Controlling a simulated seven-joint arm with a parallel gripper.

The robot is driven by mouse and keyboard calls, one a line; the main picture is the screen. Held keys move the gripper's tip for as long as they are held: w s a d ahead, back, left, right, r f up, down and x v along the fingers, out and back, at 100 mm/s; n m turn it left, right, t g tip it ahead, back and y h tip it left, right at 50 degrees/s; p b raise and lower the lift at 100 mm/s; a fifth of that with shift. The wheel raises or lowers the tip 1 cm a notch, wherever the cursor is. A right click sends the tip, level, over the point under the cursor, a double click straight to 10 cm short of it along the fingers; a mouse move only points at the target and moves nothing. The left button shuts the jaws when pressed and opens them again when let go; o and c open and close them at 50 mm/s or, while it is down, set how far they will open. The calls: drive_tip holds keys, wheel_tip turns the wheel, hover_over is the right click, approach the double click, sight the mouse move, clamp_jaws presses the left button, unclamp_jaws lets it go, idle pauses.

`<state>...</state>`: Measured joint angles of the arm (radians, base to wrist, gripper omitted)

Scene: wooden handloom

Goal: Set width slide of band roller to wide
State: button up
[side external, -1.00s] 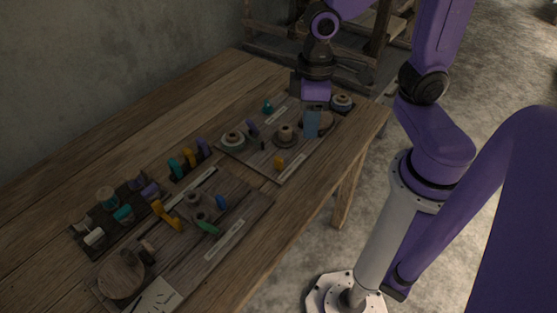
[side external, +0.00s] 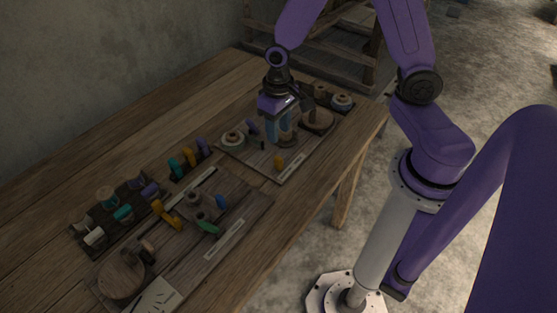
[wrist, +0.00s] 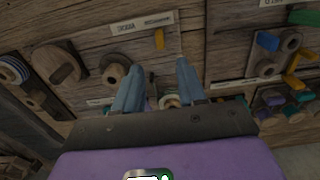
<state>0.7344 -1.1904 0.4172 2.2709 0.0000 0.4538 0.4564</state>
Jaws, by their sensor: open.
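My gripper (side external: 277,130) is over the middle of the farther board (side external: 237,159), its blue fingers pointing down. In the wrist view the two fingers of my gripper (wrist: 160,82) are apart, with nothing visibly held between them. A small yellow tab (side external: 279,161) stands near the board's front edge, in front of the fingers and apart from them. The tab also shows in the wrist view (wrist: 159,39), beyond the fingertips and close to a pale label (wrist: 144,21). I cannot tell for certain which part is the width slide. The fingers partly hide the board's centre.
A round wooden disc (side external: 318,121) and a wound spool (side external: 342,102) lie right of my gripper. A nearer board (side external: 258,203) carries several coloured parts. The table's front strip is clear.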

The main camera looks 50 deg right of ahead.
sight(279, 158)
wheel_tip(279, 158, down, 12)
drive_tip(key=shift+f, duration=0.15)
idle(0.5)
clamp_jaws()
